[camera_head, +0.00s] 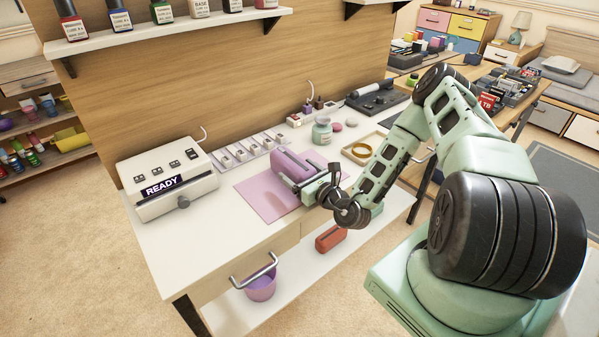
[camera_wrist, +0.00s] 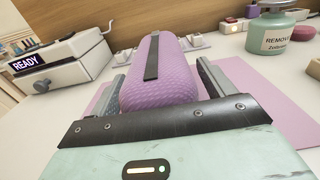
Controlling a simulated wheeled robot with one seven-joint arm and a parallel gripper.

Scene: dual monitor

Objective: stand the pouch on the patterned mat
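The pouch (camera_head: 290,164) is purple, textured and rounded, with a dark strip along its top. It lies on its side over the pink mat (camera_head: 262,204), on the white worktop. My gripper (camera_head: 306,181) is at the pouch from the right. In the wrist view, the pouch (camera_wrist: 158,78) sits between the two fingers of my gripper (camera_wrist: 160,80), its long side pointing away from me. The fingers are close to its sides; I cannot tell whether they press on it. The mat (camera_wrist: 262,98) looks plain pink where it shows. The pouch's underside is hidden.
A white machine reading READY (camera_head: 168,178) stands at the left. Behind are a row of small white pieces (camera_head: 247,150) and a green jar (camera_head: 322,131). A tray (camera_head: 362,150) with a yellow ring is beyond my gripper. The worktop's front left is clear.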

